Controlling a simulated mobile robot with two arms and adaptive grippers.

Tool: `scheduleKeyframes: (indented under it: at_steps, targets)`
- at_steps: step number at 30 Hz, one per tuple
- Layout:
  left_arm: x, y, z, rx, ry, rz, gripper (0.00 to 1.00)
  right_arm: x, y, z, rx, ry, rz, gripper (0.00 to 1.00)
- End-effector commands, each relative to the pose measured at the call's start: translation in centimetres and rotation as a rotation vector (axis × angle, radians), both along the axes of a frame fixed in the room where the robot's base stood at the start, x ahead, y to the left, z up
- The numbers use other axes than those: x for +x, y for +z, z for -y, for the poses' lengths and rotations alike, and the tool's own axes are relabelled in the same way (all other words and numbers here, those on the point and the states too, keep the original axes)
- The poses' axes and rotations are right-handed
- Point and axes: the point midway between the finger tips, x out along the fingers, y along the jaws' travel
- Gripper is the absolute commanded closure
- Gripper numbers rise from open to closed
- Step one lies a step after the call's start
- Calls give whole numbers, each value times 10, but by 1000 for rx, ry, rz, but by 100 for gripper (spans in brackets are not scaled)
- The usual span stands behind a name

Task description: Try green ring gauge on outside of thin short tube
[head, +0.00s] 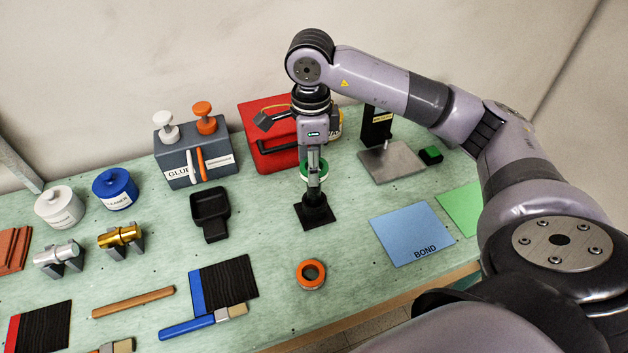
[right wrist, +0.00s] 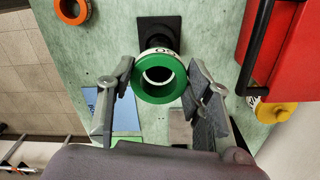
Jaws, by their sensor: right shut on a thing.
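The green ring gauge (head: 304,171) is between the fingers of my right gripper (head: 314,180), above a black square stand (head: 315,213). In the right wrist view the green ring (right wrist: 141,88) faces the camera, a finger on each side; a white band with dark print shows at its rim. The right gripper (right wrist: 160,88) is shut on it. The stand (right wrist: 175,24) shows behind; whether they touch is unclear. A silver tube (head: 62,252) and a gold tube (head: 121,236) lie on dark cradles at the left. I cannot tell which is the thin short tube. My left gripper is not in view.
An orange ring (head: 301,284) lies in front of the stand. A red case (head: 262,112) and a grey glue box (head: 195,167) stand behind. A blue BOND mat (head: 408,232) lies right. Brushes and dark sheets lie front left.

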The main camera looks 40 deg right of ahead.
Motion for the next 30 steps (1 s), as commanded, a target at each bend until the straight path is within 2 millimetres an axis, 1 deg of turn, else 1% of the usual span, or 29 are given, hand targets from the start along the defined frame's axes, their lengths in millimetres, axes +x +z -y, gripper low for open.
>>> scheduleKeyframes:
  at_steps: [1,15,30]
  targets:
    - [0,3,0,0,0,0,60,0,5,0,0,0,1,84]
    - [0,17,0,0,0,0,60,0,28,0,0,0,2,84]
    - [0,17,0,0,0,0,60,0,29,0,0,0,1,84]
